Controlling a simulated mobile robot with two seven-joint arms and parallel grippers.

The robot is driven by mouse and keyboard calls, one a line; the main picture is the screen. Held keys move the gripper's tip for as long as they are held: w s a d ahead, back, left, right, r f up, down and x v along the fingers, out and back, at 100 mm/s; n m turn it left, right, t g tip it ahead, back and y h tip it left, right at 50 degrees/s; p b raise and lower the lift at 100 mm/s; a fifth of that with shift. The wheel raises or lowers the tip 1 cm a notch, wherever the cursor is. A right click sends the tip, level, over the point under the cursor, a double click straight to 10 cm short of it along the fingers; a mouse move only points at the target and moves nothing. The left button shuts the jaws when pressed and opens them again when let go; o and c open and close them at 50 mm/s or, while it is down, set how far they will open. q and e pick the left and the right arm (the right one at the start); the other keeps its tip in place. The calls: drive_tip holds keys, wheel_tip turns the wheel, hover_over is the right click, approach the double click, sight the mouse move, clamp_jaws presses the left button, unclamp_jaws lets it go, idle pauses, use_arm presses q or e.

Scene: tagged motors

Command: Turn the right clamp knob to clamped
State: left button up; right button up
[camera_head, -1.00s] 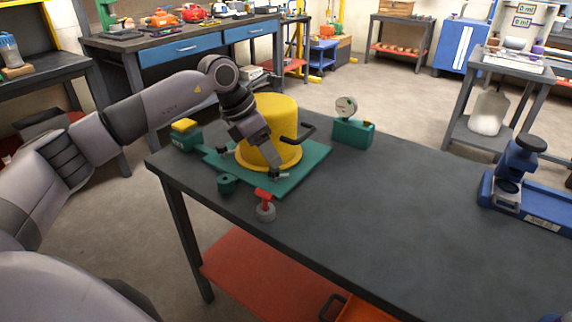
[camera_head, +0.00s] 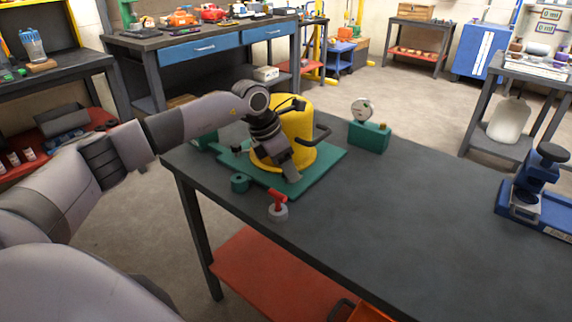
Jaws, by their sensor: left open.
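A yellow cylindrical motor (camera_head: 299,117) with a dark side handle stands on a green fixture plate (camera_head: 322,168) on the dark table. A small black clamp knob (camera_head: 237,150) shows at the plate's left side. My left gripper (camera_head: 292,177) points down at the plate's front right, close in front of the motor. It is open. The right clamp knob is hidden behind or under its fingers, so I cannot tell whether they touch it or how it is turned. My right gripper is out of view.
A green box with a dial (camera_head: 368,136) is behind right. A blue press (camera_head: 530,190) stands far right. The table's middle (camera_head: 410,215) is clear.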

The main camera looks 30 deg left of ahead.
use_arm(q)
clamp_jaws()
